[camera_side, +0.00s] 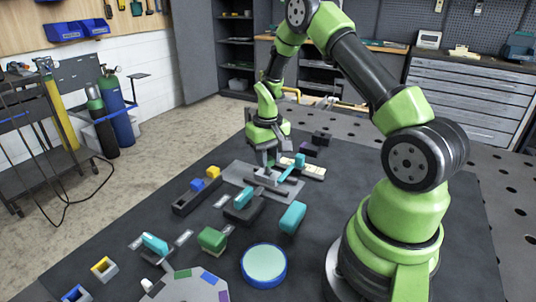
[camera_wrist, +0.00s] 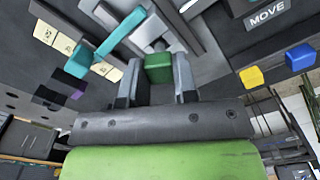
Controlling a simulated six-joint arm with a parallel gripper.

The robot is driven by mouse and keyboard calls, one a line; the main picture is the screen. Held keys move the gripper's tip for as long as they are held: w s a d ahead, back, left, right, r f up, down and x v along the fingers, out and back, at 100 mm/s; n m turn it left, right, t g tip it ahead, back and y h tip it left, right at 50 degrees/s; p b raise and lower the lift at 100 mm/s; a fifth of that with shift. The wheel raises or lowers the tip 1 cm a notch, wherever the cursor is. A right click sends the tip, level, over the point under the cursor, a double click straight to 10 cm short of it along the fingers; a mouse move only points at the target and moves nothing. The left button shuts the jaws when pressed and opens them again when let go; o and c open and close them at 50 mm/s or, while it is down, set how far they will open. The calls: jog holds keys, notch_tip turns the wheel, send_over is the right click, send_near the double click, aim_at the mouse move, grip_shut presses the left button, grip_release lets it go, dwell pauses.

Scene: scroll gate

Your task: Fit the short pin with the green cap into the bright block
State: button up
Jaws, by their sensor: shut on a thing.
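My gripper (camera_side: 268,165) points down over a grey plate (camera_side: 236,174) in the middle of the mat. In the wrist view its two fingers (camera_wrist: 156,82) are closed on the green cap (camera_wrist: 158,68) of the pin. The pin's shaft is mostly hidden beyond the cap. A light grey block (camera_wrist: 148,30), which looks like the bright block, lies right beyond the cap. I cannot tell whether the pin's tip is in it, touching it or above it. In the side view the pin is too small to make out.
A cyan bar (camera_wrist: 118,32) crosses beside the block, near a row of cream tiles (camera_wrist: 72,45). Yellow (camera_side: 213,172) and blue (camera_side: 197,185) cubes sit on a dark rail. A green piece (camera_side: 213,239), a cyan piece (camera_side: 292,217) and a round pad (camera_side: 264,264) stand nearer the camera.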

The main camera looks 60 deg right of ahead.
jog(key=shift+f, duration=1.3)
jog(key=o, duration=1.5)
jog(key=shift+o, duration=0.2)
jog(key=shift+r, duration=3.55)
